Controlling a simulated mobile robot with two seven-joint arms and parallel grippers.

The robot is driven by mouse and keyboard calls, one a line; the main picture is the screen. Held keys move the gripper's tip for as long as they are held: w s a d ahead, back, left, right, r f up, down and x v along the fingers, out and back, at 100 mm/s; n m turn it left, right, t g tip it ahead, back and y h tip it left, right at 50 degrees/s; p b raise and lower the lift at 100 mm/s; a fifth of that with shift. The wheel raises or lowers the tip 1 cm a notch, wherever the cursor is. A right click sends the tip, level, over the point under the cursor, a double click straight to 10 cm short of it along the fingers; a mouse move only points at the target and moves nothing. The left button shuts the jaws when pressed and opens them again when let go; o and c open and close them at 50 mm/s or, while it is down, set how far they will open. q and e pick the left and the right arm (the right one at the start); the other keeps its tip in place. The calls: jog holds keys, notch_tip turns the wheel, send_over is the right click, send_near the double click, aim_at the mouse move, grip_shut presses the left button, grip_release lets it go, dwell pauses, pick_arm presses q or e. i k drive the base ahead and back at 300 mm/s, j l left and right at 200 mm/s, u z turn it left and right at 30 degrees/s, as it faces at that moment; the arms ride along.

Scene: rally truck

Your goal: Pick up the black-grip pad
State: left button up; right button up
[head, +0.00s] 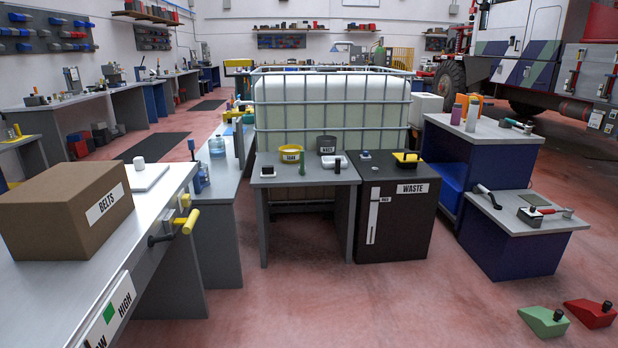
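I cannot tell for sure which thing is the black-grip pad. A small dark block with a pale base (268,171) lies on the front left of the small grey table (287,182). A white flat block with a dark top (335,163) lies at that table's right end. A small pale piece with a dark top (365,155) sits on the black WASTE cabinet (408,225). A yellow plate with a black handle (407,158) lies on the same cabinet, to its right. Neither of my grippers is in view.
A yellow SOAK bowl (291,153), a dark WASH bowl (327,144) and a green cylinder (302,163) stand on the small table. A BELTS box (65,210) is on the left bench. Green (544,321) and red (590,313) wedges lie on the floor. The middle floor is clear.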

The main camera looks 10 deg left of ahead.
aim_at(268, 171)
jog(key=i+u, duration=0.2)
jog(key=i, duration=1.25)
jog(key=i+j, duration=0.1)
jog(key=i, duration=0.4)
jog(key=i+z, duration=0.1)
jog(key=i, duration=0.35)
jog(key=i+j+z, duration=0.1)
jog(key=i, duration=0.35)
jog(key=j, duration=0.1)
